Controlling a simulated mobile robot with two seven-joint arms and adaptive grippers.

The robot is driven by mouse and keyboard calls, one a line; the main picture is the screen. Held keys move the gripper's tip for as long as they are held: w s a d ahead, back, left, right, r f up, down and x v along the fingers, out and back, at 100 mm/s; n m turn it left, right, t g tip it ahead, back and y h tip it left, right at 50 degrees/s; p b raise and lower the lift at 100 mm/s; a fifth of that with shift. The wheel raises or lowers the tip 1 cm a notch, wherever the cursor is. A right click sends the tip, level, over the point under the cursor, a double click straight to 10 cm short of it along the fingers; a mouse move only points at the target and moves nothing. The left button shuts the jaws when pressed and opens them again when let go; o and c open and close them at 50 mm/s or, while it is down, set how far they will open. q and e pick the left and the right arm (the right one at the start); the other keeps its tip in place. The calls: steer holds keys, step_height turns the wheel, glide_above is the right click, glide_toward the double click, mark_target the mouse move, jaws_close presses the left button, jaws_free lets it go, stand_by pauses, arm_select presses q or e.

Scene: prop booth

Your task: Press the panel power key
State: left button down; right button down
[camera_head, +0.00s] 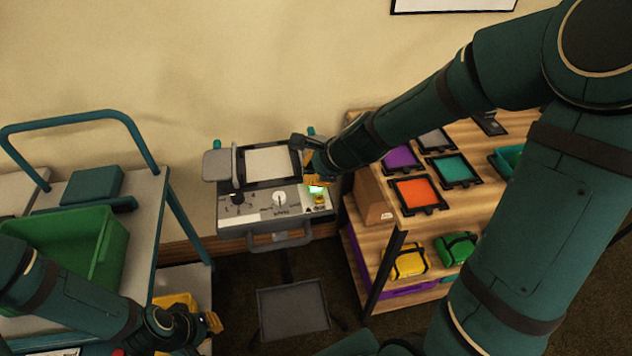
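The grey control panel (262,222) stands against the wall at the picture's centre. I cannot read which one is the power key. My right gripper (308,172) is over the panel's right end, just above the green spot. Whether it touches is hidden, and its fingers are too small to judge. My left gripper (208,323) is low at the left, away from the panel; its opening is unclear.
A trolley with a teal rail (75,116) and a green bin (75,245) stands at the left. A wooden shelf (375,215) with coloured frames and pouches is close on the panel's right. A grey stool-like seat (292,308) is in front of the panel.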

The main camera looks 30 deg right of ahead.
steer(key=shift+r, duration=0.3)
step_height(320, 180, up, 6)
steer(key=p, duration=0.6)
stand_by(0.3)
